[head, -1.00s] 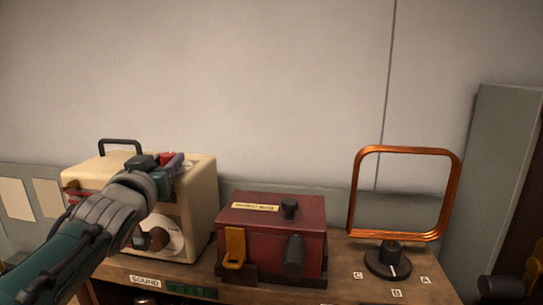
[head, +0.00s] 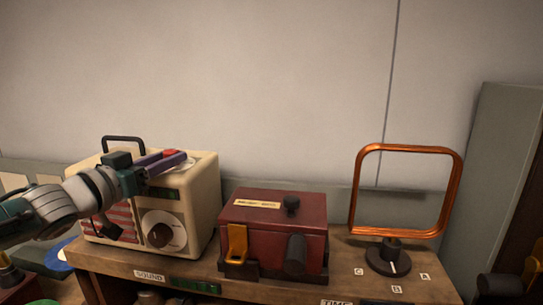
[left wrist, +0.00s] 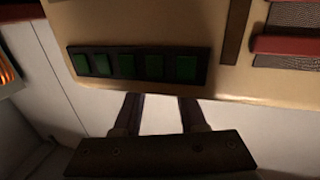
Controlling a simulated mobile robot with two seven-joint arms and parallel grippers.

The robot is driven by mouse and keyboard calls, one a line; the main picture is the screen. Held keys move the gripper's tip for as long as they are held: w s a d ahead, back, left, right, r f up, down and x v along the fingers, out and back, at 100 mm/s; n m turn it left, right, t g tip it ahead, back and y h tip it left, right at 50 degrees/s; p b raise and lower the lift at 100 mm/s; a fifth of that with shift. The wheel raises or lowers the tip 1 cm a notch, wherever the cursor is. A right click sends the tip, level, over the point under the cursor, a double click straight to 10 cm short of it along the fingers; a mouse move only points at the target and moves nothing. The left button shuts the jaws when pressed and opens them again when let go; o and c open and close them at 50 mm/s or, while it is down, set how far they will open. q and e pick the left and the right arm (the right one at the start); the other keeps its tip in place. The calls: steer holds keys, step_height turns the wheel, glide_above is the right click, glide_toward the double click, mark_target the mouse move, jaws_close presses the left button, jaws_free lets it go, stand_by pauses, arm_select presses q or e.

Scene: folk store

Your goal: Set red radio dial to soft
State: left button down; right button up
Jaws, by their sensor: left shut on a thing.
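A cream radio (head: 205,210) with a red striped front stands at the left of the wooden bench. A round white front plate with a brown knob (head: 165,231) is on the radio's front. The left wrist view shows the radio's strip of green lamps (left wrist: 140,64). My right gripper is not in view.
A dark red box (head: 270,222) with a yellow lever and black knobs stands right of the radio. A copper loop (head: 453,195) on a dark base stands farther right. The radio's black handle (head: 122,140) is behind my gripper. A grey wall closes the back.

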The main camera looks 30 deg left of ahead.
arm_select(q)
steer(key=shift+a+m+h+b, duration=0.1)
steer(key=shift+m+h+b, duration=0.4)
steer(key=shift+h, duration=0.4)
steer(key=shift+c, duration=2.3)
jaws_free()
steer(key=s, duration=1)
steer(key=shift+a, duration=0.2)
